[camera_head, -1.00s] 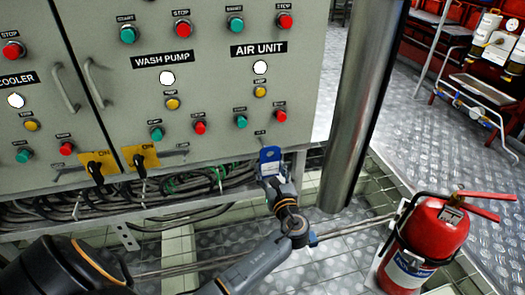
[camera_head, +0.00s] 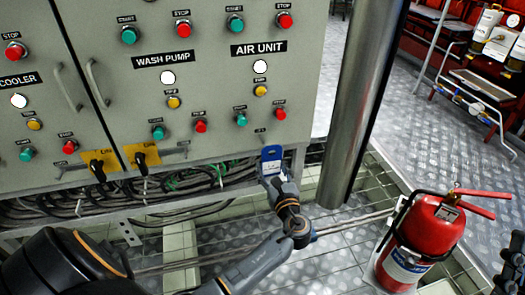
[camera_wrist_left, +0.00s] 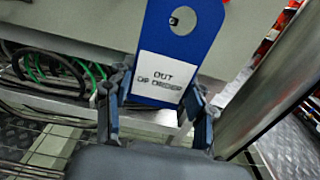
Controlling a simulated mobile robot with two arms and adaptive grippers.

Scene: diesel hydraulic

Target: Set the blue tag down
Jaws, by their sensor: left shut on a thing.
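The blue tag (camera_head: 271,155) is upright at the lower right corner of the grey cabinet, below the AIR UNIT label. In the left wrist view the tag (camera_wrist_left: 180,50) carries a white label reading "OUT OF ORDER" and has a hole near its top. My left gripper (camera_head: 272,175) is shut on the tag's lower part, with a finger (camera_wrist_left: 155,105) at each side of it. The tag is in front of the cabinet face; I cannot tell whether it touches it.
A metal column (camera_head: 360,100) stands right of the gripper. A red fire extinguisher (camera_head: 425,240) stands at lower right on the grated floor.

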